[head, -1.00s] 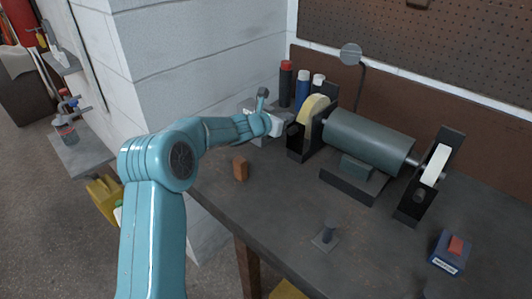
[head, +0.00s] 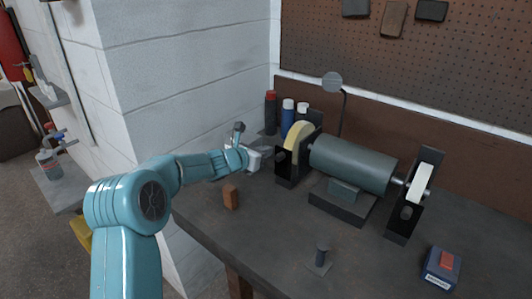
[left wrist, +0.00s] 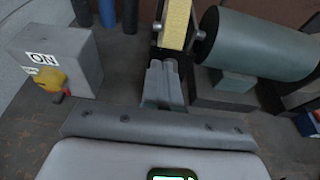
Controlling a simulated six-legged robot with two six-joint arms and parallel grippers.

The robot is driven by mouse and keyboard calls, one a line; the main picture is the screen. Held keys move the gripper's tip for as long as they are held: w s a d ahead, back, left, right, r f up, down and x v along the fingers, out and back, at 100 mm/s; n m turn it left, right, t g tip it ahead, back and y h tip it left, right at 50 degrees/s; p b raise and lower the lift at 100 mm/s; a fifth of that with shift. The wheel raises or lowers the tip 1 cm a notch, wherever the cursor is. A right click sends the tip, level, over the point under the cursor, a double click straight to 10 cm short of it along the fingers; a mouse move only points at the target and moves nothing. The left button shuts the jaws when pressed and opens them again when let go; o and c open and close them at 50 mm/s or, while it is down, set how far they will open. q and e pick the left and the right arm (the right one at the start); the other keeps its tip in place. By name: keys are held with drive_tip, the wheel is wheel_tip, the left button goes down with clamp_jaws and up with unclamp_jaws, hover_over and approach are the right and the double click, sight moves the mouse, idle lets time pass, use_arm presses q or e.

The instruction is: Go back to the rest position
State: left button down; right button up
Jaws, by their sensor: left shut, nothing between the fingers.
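My left gripper (head: 262,155) is at the end of the teal arm, above the back left of the bench, just left of the grinder (head: 352,163). In the left wrist view its two grey fingers (left wrist: 165,68) are together with nothing between them. They point at the pale grinding wheel (left wrist: 174,25). I cannot tell whether the fingertips touch the grinder. A grey switch box (left wrist: 85,55) with an ON label and a yellow knob (left wrist: 51,81) stands left of the fingers. My right gripper is not in view.
A brown block (head: 231,197) sits near the bench's left edge. A small post on a square base (head: 319,263) and a blue box (head: 441,269) stand in front. A white block wall (head: 180,80) rises at left.

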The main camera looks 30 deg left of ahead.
use_arm(q)
drive_tip(key=s+r, duration=0.6)
drive_tip(key=r, duration=0.1)
drive_tip(key=shift+s+a, duration=0.2)
drive_tip(key=shift+a, duration=0.05)
drive_tip(key=shift+s+a, duration=0.1)
drive_tip(key=shift+s, duration=0.05)
drive_tip(key=shift+s, duration=0.1)
